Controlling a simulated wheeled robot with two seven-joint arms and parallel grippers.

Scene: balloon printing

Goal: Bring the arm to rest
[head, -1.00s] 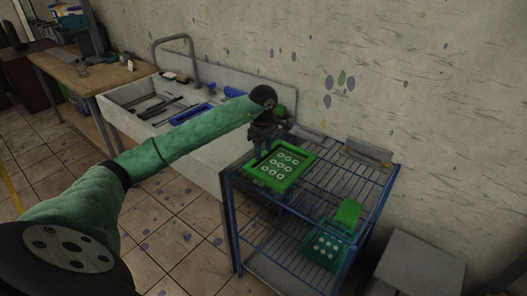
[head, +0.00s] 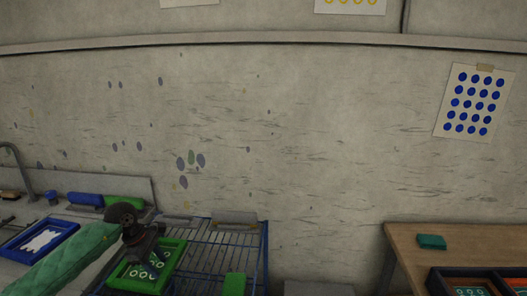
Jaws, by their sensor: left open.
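My left arm (head: 65,262) has a green padded sleeve and comes in at the lower left of the head view. Its dark wrist (head: 122,215) is above the left part of a blue wire rack (head: 228,237). My left gripper (head: 157,262) points down, open, over a green-framed screen (head: 178,250) with white rings that lies on the rack. The gripper covers part of the screen, and I cannot tell whether the fingers touch it. My right gripper is out of view.
A sink counter on the left holds a blue-framed screen (head: 40,240) and a blue item (head: 85,199). A green item (head: 235,284) shows on the rack. At right, a wooden table (head: 440,236) carries a teal block (head: 431,242) and framed screens.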

